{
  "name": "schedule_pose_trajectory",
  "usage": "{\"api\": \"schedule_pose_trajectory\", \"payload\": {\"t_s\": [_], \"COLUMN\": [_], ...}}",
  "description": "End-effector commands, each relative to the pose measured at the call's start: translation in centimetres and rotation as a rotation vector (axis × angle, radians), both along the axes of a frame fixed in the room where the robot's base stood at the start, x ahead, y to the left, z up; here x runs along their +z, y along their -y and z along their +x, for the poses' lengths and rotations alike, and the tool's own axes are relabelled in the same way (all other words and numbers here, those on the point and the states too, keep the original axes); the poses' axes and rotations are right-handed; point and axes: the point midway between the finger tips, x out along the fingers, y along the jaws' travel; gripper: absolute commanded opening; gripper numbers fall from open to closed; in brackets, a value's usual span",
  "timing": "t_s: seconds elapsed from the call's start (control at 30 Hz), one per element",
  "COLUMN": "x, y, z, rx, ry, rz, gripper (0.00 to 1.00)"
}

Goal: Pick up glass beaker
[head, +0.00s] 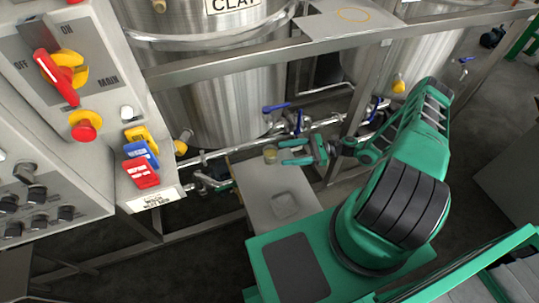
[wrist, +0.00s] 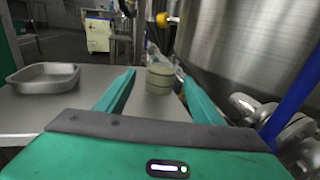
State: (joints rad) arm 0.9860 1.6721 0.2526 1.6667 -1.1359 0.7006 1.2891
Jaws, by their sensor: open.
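The glass beaker (head: 270,153) is small and holds something dull yellow-green. It stands upright near the back edge of a small grey table (head: 255,193). My gripper (head: 284,153) is open and empty, with its green fingers pointing left at the beaker. In the wrist view, the beaker (wrist: 160,79) shows just beyond and between the two open fingertips (wrist: 160,84). The fingers do not appear to touch it.
A shallow metal tray (head: 283,205) sits on the table's front part; it also shows in the wrist view (wrist: 42,79). Pipes with blue-handled valves (head: 297,120) and steel tanks (head: 225,95) stand close behind. A control panel (head: 75,95) is at left.

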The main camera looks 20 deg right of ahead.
Motion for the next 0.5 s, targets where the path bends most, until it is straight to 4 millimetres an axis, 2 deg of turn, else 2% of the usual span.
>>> {"api": "schedule_pose_trajectory", "payload": {"t_s": [0.5], "x": [-0.1], "y": [-4.5], "z": [1.4], "rx": [-0.022], "ry": [-0.004], "rz": [0.015], "gripper": [0.61]}}
